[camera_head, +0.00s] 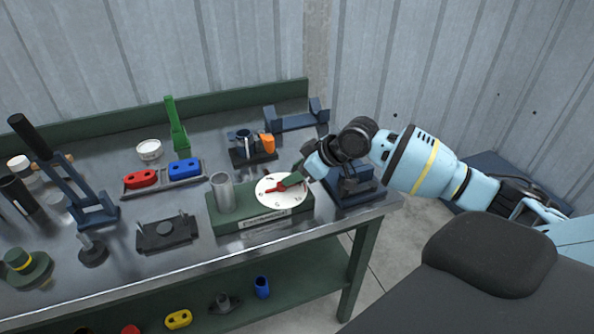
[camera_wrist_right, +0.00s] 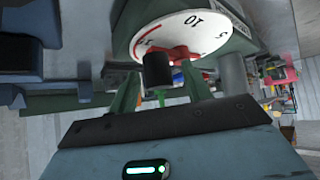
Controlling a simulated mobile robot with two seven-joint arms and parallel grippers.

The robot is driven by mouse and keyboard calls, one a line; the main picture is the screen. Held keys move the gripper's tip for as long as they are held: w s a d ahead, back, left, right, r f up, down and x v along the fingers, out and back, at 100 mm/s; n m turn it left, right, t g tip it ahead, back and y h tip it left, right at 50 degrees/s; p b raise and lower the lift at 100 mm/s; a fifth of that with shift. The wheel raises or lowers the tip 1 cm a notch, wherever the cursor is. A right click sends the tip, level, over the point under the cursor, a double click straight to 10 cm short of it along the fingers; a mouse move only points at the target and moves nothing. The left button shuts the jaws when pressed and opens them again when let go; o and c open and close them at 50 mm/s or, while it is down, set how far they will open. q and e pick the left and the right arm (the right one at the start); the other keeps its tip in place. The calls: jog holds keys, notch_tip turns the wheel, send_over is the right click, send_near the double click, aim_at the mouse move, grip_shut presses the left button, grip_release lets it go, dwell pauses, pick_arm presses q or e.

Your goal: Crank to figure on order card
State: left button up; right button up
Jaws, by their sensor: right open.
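The white dial (camera_head: 268,198) with numbers around its rim lies on a green block (camera_head: 232,226) near the front right of the bench. A red crank arm (camera_head: 288,182) crosses the dial. In the right wrist view the dial (camera_wrist_right: 205,32) shows a "10", and a dark knob (camera_wrist_right: 157,68) stands on the red arm (camera_wrist_right: 182,52). My right gripper (camera_head: 298,176) is at the dial's far right edge. Its fingers (camera_wrist_right: 160,92) are open, one on each side of the knob. A label plate on the block's front (camera_head: 265,220) is too small to read. I cannot make out an order card. My left gripper is out of view.
A grey cylinder (camera_head: 221,190) stands on the block's left. Red (camera_head: 141,179) and blue (camera_head: 185,168) parts sit in a tray, with a green upright tool (camera_head: 177,125) behind. A dark blue fixture (camera_head: 352,186) stands just right of the dial. A lever press (camera_head: 68,180) is at the left.

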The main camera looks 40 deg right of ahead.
jog(key=c, duration=1)
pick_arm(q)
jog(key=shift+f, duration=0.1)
pick_arm(e)
jog(key=shift+d, duration=0.1)
